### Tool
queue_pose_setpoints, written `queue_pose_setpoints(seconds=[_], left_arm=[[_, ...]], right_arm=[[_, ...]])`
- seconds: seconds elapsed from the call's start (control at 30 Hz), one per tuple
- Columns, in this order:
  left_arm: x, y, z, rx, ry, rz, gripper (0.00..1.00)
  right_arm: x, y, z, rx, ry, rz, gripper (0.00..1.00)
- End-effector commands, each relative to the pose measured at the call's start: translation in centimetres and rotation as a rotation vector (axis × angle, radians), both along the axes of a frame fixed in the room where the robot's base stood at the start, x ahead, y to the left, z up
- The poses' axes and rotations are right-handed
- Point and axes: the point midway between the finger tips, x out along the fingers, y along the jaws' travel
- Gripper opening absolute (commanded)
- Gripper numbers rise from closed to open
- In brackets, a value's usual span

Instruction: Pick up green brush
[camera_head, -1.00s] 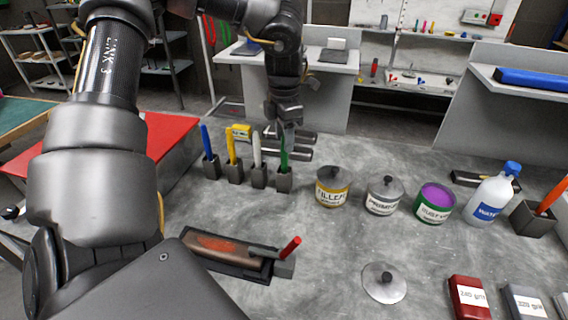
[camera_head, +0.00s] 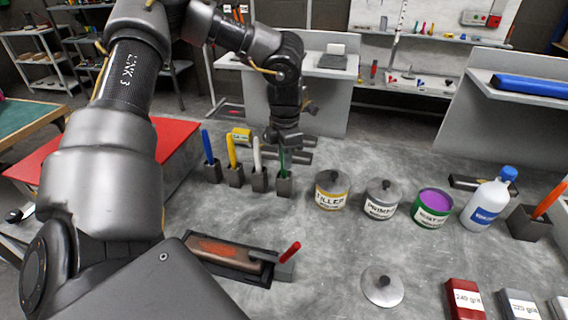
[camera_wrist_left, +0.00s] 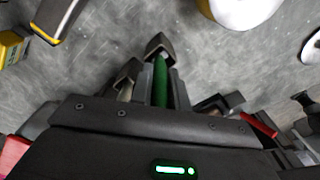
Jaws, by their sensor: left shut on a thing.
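The green brush (camera_head: 282,160) stands upright in the rightmost of several small dark holders on the grey table. My left gripper (camera_head: 286,150) is around the upper part of its handle and shut on it. The arm and gripper hide the brush's top in the head view. In the left wrist view the green handle (camera_wrist_left: 160,83) runs into its dark holder (camera_wrist_left: 160,44), so the brush is still in it. My right gripper is not in view.
White (camera_head: 257,155), yellow (camera_head: 231,150) and blue (camera_head: 207,146) brushes stand in holders to the left. Filler (camera_head: 332,190) and primer (camera_head: 382,198) cans, an open purple paint can (camera_head: 433,207) and a white bottle (camera_head: 488,203) stand right. A tray (camera_head: 262,277) lies in front.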

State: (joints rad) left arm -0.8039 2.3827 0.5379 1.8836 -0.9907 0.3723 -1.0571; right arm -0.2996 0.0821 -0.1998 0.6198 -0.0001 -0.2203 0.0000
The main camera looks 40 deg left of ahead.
Motion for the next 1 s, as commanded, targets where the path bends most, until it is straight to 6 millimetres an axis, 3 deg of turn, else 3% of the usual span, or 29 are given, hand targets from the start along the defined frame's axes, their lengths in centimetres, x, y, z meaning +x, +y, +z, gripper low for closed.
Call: queue_pose_setpoints(seconds=[0.3, 0.47, 0.67, 1.0], left_arm=[[0.0, 0.0, 0.1, 0.001, 0.0, 0.0, 0.0], [0.1, 0.0, 1.2, 0.001, -0.003, -0.001, 0.0], [0.1, 0.0, 4.1, 0.002, -0.005, -0.001, 0.0], [0.1, 0.0, 11.4, 0.004, -0.006, 0.001, 0.0]], right_arm=[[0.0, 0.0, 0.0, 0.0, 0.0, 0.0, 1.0], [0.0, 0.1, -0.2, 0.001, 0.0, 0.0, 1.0], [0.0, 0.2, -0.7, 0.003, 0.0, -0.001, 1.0], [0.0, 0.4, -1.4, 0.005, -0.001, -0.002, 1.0]])
